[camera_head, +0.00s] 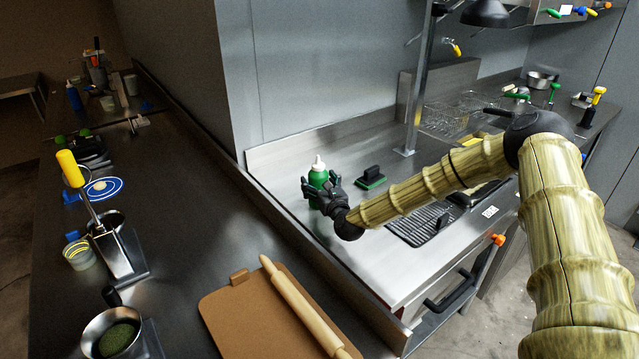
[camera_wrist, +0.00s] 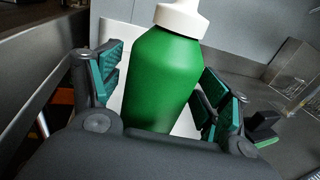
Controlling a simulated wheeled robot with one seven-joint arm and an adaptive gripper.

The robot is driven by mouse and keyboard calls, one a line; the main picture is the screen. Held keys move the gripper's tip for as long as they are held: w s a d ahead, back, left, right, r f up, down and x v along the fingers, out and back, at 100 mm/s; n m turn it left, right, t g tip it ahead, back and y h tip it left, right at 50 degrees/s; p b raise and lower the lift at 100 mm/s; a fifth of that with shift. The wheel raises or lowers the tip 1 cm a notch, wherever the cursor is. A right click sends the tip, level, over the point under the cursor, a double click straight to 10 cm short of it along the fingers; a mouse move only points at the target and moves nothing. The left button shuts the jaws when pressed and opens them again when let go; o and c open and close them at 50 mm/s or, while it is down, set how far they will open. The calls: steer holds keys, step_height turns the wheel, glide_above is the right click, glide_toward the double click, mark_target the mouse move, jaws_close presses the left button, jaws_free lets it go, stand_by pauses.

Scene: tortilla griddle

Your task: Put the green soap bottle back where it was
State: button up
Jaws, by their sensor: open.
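The green soap bottle (camera_head: 318,173) has a white cap and stands upright on the steel counter near the back left corner. In the wrist view the bottle (camera_wrist: 162,82) fills the middle of the picture, between the two fingers, and its foot is hidden behind my gripper's palm. My gripper (camera_head: 322,190) is open around the bottle, with one teal-padded finger on each side; it also shows in the wrist view (camera_wrist: 160,92). The right finger pad looks close to the bottle; I cannot tell whether it touches.
A green-based black scrubber (camera_head: 371,178) stands to the right of the bottle. A black grate (camera_head: 424,224) lies in the counter beneath my arm. Wire racks (camera_head: 449,117) stand farther back. A brown board (camera_head: 232,312) with a rolling pin (camera_head: 304,308) lies on the left counter.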

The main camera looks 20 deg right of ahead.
steer(key=shift+r, duration=0.15)
steer(key=s+b, duration=0.1)
steer(key=s, duration=0.2)
steer(key=s+b, duration=0.1)
steer(key=s, duration=0.3)
steer(key=s+d+b, duration=0.1)
steer(key=s, duration=0.2)
steer(key=shift+s, duration=1)
steer(key=shift+r, duration=0.1)
